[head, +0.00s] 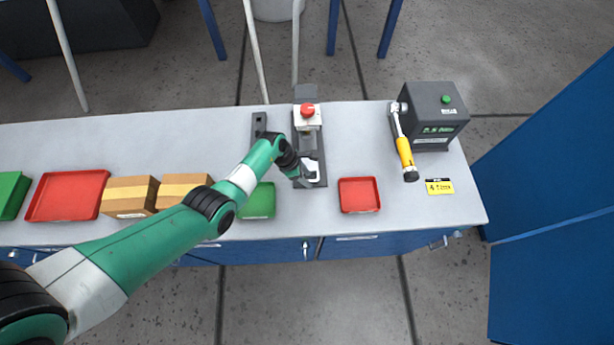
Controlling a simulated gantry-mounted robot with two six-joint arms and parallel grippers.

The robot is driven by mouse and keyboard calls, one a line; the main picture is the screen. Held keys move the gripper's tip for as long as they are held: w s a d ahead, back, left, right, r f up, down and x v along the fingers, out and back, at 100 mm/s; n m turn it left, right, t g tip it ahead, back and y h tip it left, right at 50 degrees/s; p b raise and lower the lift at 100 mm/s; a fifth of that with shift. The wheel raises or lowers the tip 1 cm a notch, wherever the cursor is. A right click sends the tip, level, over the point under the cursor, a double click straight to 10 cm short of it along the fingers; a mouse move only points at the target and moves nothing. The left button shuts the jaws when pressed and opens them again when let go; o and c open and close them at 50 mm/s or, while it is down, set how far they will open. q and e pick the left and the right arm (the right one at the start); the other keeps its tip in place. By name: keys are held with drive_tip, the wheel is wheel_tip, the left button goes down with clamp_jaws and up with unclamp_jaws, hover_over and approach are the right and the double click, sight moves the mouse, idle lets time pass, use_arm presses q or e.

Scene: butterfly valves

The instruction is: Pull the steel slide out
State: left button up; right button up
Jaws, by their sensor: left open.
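A dark fixture stands upright from the viewer's side to the back of the bench, with a white block and a red knob (308,110) on its far part. A small light metal piece, likely the steel slide (313,166), shows at the fixture's near part. My left gripper (308,173) is open, right at this near part and partly over the metal piece. I cannot tell whether the fingers touch it or sit around it. The gripper and wrist hide part of the slide. My right gripper is not in view.
A green tray (259,203) and a red tray (359,196) stand at the bench's near side. A dark box (432,112) with a yellow-handled tool (404,150) is at the right. Cardboard boxes (130,197) and a larger red tray (66,196) are at the left.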

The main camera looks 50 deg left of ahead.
use_arm(q)
drive_tip(key=shift+w+f, duration=0.1)
drive_tip(key=shift+f, duration=0.1)
clamp_jaws()
idle(1.3)
